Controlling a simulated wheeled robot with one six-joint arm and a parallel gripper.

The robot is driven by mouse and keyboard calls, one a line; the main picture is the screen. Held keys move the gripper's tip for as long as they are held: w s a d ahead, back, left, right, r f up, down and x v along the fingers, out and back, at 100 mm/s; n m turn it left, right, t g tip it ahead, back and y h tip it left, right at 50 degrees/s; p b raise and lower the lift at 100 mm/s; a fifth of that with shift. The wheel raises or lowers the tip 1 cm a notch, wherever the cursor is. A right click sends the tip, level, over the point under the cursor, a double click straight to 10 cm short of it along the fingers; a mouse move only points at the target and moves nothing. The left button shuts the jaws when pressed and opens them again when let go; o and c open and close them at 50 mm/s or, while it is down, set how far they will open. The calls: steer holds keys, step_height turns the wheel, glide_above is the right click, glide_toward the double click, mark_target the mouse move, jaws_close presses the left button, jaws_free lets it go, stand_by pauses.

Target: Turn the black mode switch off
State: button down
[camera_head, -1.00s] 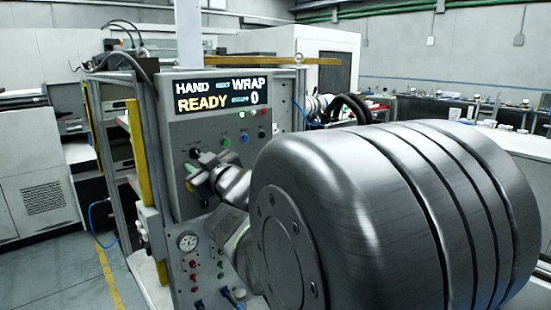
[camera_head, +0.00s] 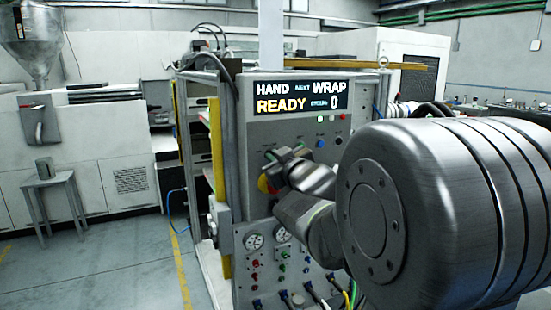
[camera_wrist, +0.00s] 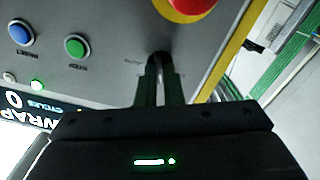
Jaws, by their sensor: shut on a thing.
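The black mode switch (camera_wrist: 160,57) is on the grey control panel and shows only as a dark bit at the fingertips in the wrist view. My gripper (camera_wrist: 160,72) is shut on it, with a finger on either side. The fingers hide most of the switch and part of its markings, so I cannot read its setting. In the head view my gripper (camera_head: 274,156) is at the left part of the panel, just above the red and yellow emergency stop (camera_head: 264,183).
The blue reset button (camera_wrist: 20,32) and the green button (camera_wrist: 76,46) sit left of my fingers in the wrist view. The red stop knob (camera_wrist: 190,8) is close by. The display (camera_head: 300,96) reads HAND, WRAP, READY, 0. Gauges and hoses are below.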

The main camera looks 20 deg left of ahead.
steer(key=shift+f+b, duration=0.1)
steer(key=shift+b, duration=0.2)
steer(key=n+b, duration=0.2)
steer(key=n, duration=0.1)
steer(key=shift+f+n+b, duration=0.15)
steer(key=shift+n+b, duration=0.15)
steer(key=n+b, duration=0.3)
steer(key=n, duration=0.2)
steer(key=shift+s, duration=0.1)
steer(key=shift+n, duration=0.3)
steer(key=c, duration=1.6)
jaws_free()
steer(key=shift+o, duration=0.2)
steer(key=shift+s, duration=0.1)
